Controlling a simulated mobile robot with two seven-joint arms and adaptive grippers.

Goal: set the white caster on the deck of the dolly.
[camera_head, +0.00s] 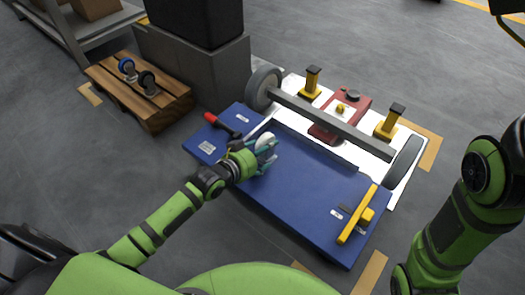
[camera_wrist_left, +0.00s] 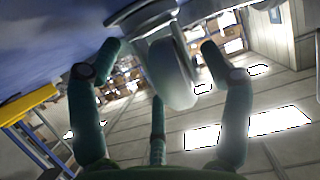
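The white caster (camera_head: 264,143) is at my left gripper (camera_head: 268,152), over the upper left part of a flat blue deck (camera_head: 300,188), which I take as the dolly's. In the left wrist view the caster (camera_wrist_left: 170,70) is between the fingers of my left gripper (camera_wrist_left: 160,50). Its plate is at the top of that picture, close to the blue surface; contact is hard to tell. Gaps show between the wheel and the side fingers, which look open around it. My right arm shows at the right; its gripper is outside the view.
A red-handled tool (camera_head: 220,125) and a yellow handle (camera_head: 357,214) are on the blue deck. Behind it are an axle beam (camera_head: 330,123) with wheels, a red jack (camera_head: 345,108) and yellow stands.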

